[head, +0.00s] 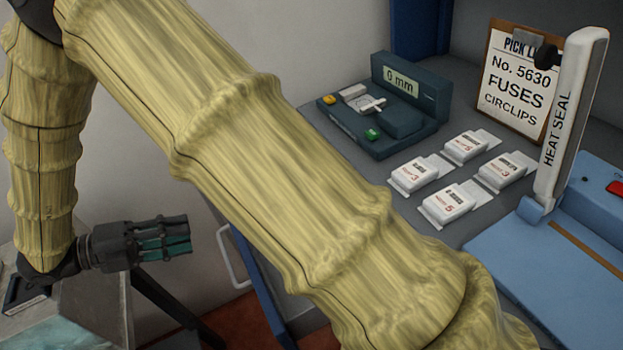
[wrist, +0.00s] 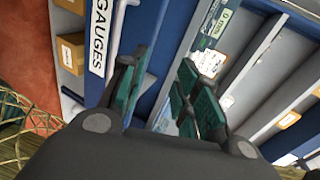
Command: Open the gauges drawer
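The white GAUGES label (wrist: 99,38) is on a blue front in the wrist view, left of my fingers. In the head view, a pale bar handle (head: 230,256) stands out from the blue front below the bench; my arm hides much of that front, and no label shows there. My gripper (head: 190,236) is at the lower left in the head view, fingers pointing right toward the handle, apart from it. In the wrist view my gripper (wrist: 163,60) has its teal-padded fingers spread with a gap between them. I see nothing held. How far out the drawer stands is unclear.
The bench top holds a dark gauge (head: 402,110) reading 0 mm, several white packets (head: 448,202), a pick-list clipboard (head: 518,82) and a blue heat sealer (head: 560,250). Cardboard boxes (wrist: 70,53) sit on shelving left of the label. My sleeved arm crosses the head view.

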